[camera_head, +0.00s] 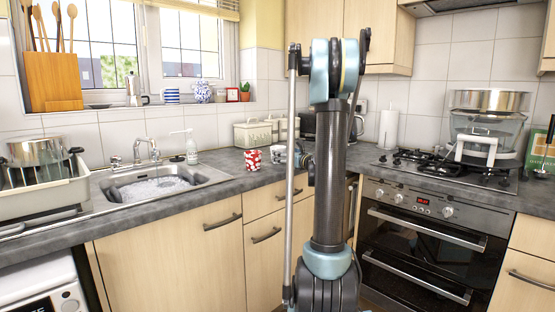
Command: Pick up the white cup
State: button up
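A white cup (278,154) with greyish markings stands on the grey counter, just right of a red-and-white spotted cup (253,160). My arm rises in front of the counter and bends at the top, and its upright part covers the area right of the white cup. A small dark part, apparently my gripper (302,159), shows beside the white cup's right side. Most of it is hidden behind my arm, so I cannot tell whether its fingers are open or touch the cup.
The soapy sink (150,189) and a dish rack (40,193) with a pot are at left. White canisters (253,133) stand behind the cups. The gas hob (445,168) with a glass pot is at right. A striped mug (172,96) sits on the windowsill.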

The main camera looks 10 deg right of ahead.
jog(key=x, duration=0.5)
jog(key=shift+d, duration=0.1)
jog(key=shift+c, duration=0.6)
jog(key=c, duration=1.1)
